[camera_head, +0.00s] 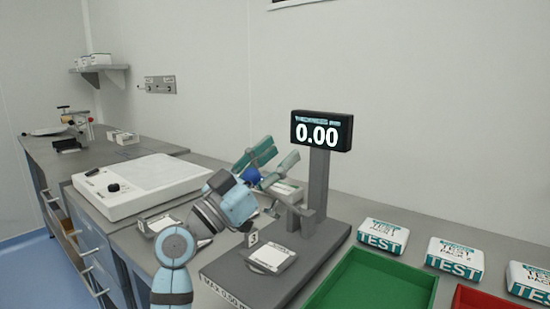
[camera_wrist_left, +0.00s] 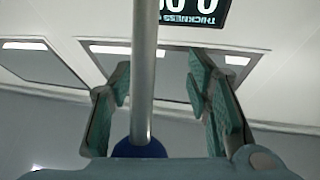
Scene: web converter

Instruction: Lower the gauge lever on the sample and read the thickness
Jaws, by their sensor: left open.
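The thickness gauge has a dark base (camera_head: 232,274), an upright post (camera_head: 319,180) and a display (camera_head: 321,131) that reads 0.00. A flat white sample (camera_head: 271,257) lies on the base beside a small tag marked 3. My left gripper (camera_head: 283,150) is open, left of the post and above the base. The gauge lever's blue knob (camera_head: 252,176) shows at the gripper. In the left wrist view the lever's metal rod (camera_wrist_left: 145,70) runs between the two teal fingers, with a gap on each side; its blue knob (camera_wrist_left: 140,148) is near the palm. My right gripper is out of view.
A green tray (camera_head: 408,270) and part of a red tray (camera_head: 470,298) lie right of the gauge. Several white TEST packs (camera_head: 455,261) stand behind them. A white flat device (camera_head: 137,187) sits on the left counter. A wall is close behind.

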